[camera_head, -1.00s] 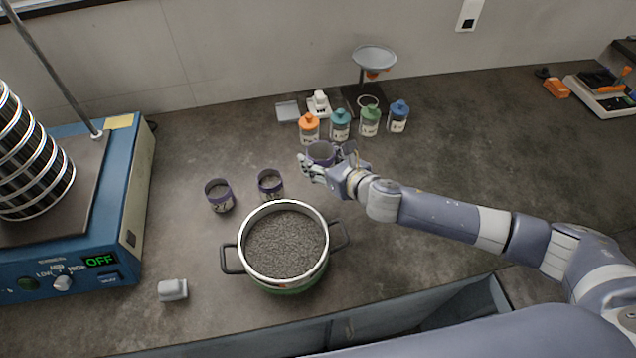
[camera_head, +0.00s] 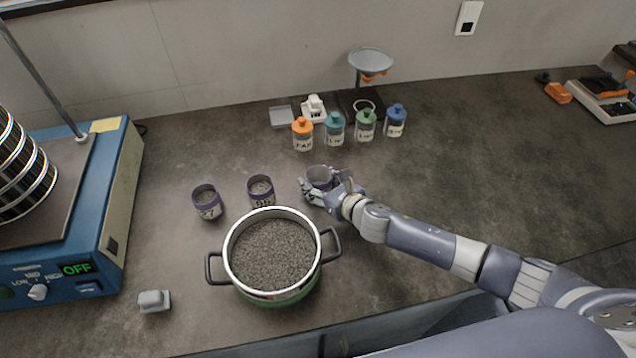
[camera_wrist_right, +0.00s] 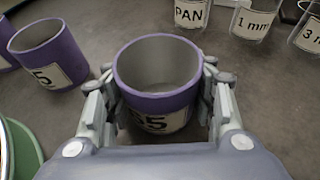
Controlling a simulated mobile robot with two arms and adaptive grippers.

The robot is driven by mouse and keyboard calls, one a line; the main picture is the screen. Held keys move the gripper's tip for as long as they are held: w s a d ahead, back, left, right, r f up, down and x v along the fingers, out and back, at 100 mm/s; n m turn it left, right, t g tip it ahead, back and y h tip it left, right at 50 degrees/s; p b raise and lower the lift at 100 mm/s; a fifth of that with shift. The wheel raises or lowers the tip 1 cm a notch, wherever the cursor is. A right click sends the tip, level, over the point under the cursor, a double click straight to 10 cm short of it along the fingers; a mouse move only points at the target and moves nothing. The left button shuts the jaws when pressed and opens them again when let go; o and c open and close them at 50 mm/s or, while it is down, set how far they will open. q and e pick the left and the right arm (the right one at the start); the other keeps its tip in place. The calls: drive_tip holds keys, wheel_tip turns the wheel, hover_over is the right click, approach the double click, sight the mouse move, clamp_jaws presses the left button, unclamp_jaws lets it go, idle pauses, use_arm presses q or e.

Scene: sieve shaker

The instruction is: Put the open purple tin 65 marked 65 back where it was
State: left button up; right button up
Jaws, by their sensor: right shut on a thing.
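The open purple tin (camera_head: 319,177) is between the fingers of my right gripper (camera_head: 321,187), to the right of two other purple tins. In the right wrist view the tin (camera_wrist_right: 157,75) stands upright and looks empty, and its label shows a 5 with the rest partly hidden. My right gripper (camera_wrist_right: 160,105) is shut on it, with fingers on both sides. I cannot tell whether its base touches the counter. My left gripper is not in view.
A pot of grey grains (camera_head: 273,258) stands in front of the tins. Several capped bottles (camera_head: 335,130) stand behind, near a scale with a dish (camera_head: 370,62). The blue shaker (camera_head: 110,220) is at left.

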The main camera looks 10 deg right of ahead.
drive_tip(key=shift+f, duration=0.15)
drive_tip(key=o, duration=1.1)
drive_tip(key=shift+s+r, duration=0.1)
drive_tip(key=shift+r, duration=0.1)
drive_tip(key=v, duration=1)
drive_tip(key=shift+s+d, duration=0.15)
drive_tip(key=shift+s, duration=0.05)
drive_tip(key=shift+s+d+r, duration=0.25)
drive_tip(key=shift+s+r, duration=0.1)
drive_tip(key=shift+s, duration=0.25)
